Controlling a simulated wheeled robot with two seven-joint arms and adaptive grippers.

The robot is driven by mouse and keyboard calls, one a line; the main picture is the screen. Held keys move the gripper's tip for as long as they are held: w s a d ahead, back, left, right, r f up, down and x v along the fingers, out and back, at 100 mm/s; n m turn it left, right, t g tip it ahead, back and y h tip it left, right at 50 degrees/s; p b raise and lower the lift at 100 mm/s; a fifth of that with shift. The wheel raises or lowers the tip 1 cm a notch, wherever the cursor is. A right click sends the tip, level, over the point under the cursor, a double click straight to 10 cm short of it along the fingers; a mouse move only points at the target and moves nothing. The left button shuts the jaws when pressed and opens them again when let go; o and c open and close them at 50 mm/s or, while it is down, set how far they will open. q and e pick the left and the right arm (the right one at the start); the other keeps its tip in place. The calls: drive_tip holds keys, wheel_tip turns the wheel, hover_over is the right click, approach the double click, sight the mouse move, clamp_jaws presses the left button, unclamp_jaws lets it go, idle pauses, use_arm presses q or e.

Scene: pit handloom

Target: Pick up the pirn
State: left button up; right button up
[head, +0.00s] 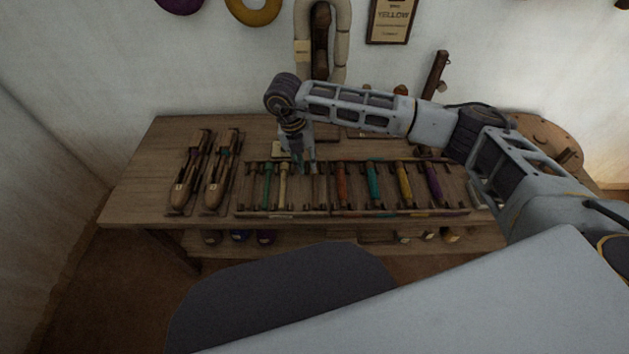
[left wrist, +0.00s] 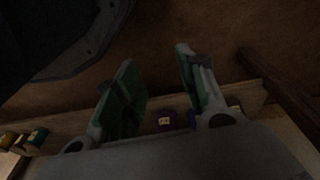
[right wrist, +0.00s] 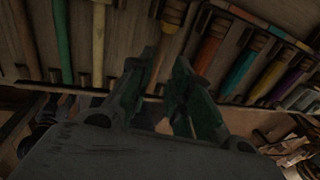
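Several pirns lie side by side in the wooden tray on the table: green (head: 267,186), cream (head: 283,186), orange (head: 341,185), teal (head: 375,182), yellow (head: 404,186) and purple (head: 433,183). My right gripper (head: 305,168) points down over the tray between the cream and orange pirns. A brown, wood-coloured piece (right wrist: 171,14) lies just beyond the fingertips; contact cannot be told. My left gripper (left wrist: 155,62) is open and empty, low before the table.
Two wooden shuttles (head: 187,186) (head: 220,183) lie left of the tray. A shelf below holds several small coloured spools (head: 238,236). A framed sign (head: 391,20) hangs on the wall. The table's left end (head: 140,185) is bare.

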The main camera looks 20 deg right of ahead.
sight(314, 180)
drive_tip(key=f, duration=0.3)
drive_tip(key=shift+s+d+f, duration=0.1)
drive_tip(key=shift+d, duration=0.2)
drive_tip(key=shift+f, duration=0.35)
use_arm(q)
drive_tip(key=shift+s+d+r, duration=0.1)
drive_tip(key=shift+d+r, duration=0.05)
drive_tip(key=shift+r, duration=0.35)
drive_tip(key=shift+s+d+r, duration=0.1)
drive_tip(key=shift+r, duration=0.4)
drive_tip(key=shift+w, duration=0.1)
use_arm(e)
drive_tip(key=shift+d+f, duration=0.2)
drive_tip(key=shift+f, duration=0.2)
drive_tip(key=f, duration=0.1)
drive_tip(key=f+b, duration=0.1)
drive_tip(key=d+f, duration=0.1)
drive_tip(key=f, duration=0.1)
drive_tip(key=shift+w, duration=0.25)
drive_tip(key=shift+f, duration=0.1)
use_arm(q)
drive_tip(key=r, duration=0.2)
drive_tip(key=shift+s+d+r, duration=0.25)
drive_tip(key=shift+d+r, duration=0.05)
drive_tip(key=shift+r, duration=0.05)
